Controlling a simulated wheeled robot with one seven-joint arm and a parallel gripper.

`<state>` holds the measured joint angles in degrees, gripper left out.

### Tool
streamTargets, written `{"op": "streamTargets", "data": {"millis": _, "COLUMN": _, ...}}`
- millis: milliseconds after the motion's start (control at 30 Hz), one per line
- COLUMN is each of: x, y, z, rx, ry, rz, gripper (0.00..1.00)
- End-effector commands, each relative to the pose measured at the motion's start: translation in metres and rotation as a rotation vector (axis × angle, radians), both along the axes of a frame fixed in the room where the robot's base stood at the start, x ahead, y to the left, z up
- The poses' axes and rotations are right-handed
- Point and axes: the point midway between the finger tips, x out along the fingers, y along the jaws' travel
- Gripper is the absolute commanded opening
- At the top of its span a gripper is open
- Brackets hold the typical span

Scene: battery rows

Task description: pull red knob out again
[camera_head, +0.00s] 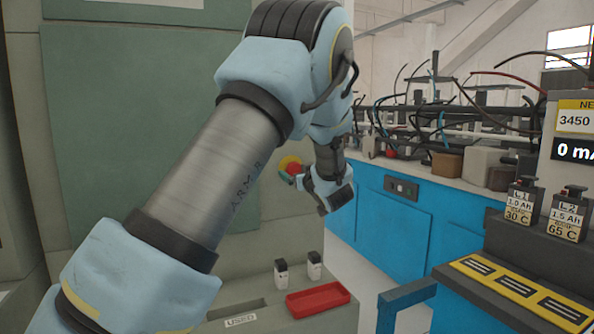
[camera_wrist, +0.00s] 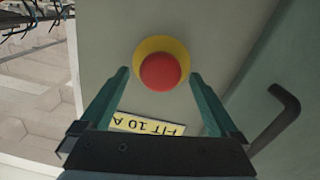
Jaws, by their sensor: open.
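The red knob (camera_wrist: 162,78) is a round mushroom head on a yellow ring (camera_wrist: 145,52) on a grey-green panel. It also shows in the head view (camera_head: 293,167), partly covered by my arm's end. My gripper (camera_wrist: 159,75) is open, with its two teal fingers on either side of the knob in the wrist view. I see a gap between each finger and the red head. I cannot tell how far the fingertips are from the panel. How far the knob stands out is unclear.
A yellow label (camera_wrist: 147,125) shows upside down between my fingers. A dark bent handle (camera_wrist: 278,118) stands to the right in the wrist view. Blue cabinets (camera_head: 395,230) are to the right.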

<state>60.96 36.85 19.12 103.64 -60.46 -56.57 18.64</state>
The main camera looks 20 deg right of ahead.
Motion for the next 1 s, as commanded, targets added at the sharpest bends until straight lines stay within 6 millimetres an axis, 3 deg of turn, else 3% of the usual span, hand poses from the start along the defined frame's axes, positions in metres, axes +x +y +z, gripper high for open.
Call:
{"op": "streamTargets", "data": {"millis": 300, "x": 0.002, "y": 0.0001, "z": -0.0002, "rx": 0.0, "ry": 0.0, "rz": 0.0, "gripper": 0.94}}
{"op": "streamTargets", "data": {"millis": 1000, "x": 0.0017, "y": 0.0001, "z": -0.0002, "rx": -0.001, "ry": 0.0, "rz": 0.0, "gripper": 0.15}}
